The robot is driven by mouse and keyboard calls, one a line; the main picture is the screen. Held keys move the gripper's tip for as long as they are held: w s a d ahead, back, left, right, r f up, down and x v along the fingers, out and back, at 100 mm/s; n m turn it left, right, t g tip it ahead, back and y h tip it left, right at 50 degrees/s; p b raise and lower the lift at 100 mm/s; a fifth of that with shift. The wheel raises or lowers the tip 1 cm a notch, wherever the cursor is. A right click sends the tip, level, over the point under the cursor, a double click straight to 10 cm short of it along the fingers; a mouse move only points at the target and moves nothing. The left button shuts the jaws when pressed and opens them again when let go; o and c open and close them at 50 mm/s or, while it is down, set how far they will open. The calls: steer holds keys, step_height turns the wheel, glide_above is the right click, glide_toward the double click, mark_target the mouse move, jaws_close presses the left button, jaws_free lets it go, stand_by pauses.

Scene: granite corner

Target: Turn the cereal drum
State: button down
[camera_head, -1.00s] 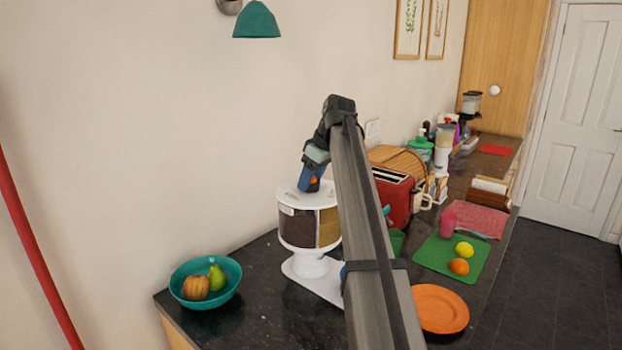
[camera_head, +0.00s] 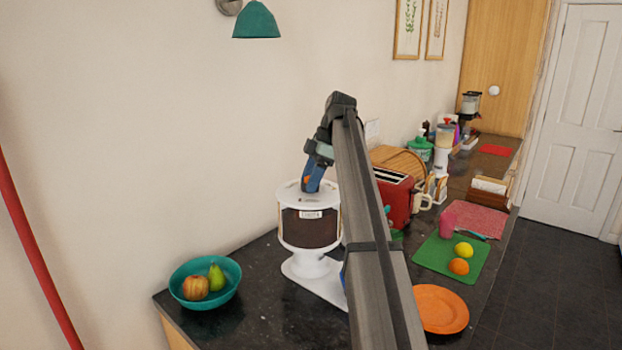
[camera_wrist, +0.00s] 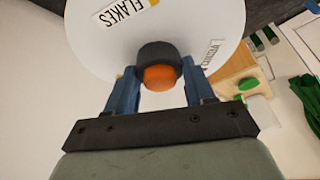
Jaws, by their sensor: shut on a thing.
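The cereal drum (camera_head: 309,227) is a white-topped cylinder on a white pedestal base at the counter's left part. A dark brown section with a small label now faces the head camera. In the wrist view its white top (camera_wrist: 95,40) carries labels, one reading "FLAKES". My gripper (camera_head: 308,187) reaches down to the top from above, tilted. In the wrist view my gripper's blue fingers (camera_wrist: 157,88) are shut on a dark knob with an orange end (camera_wrist: 160,77) at the middle of the top. My arm hides the drum's right edge and part of the base.
A teal bowl (camera_head: 223,292) with fruit stands left of the drum. An orange plate (camera_head: 440,309), a green mat (camera_head: 440,258), and a red toaster (camera_head: 394,198) are to the right. The wall is close behind. Bare counter lies in front of the bowl and drum.

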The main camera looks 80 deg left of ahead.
steer(key=shift+n, duration=0.4)
steer(key=shift+c, duration=2)
jaws_free()
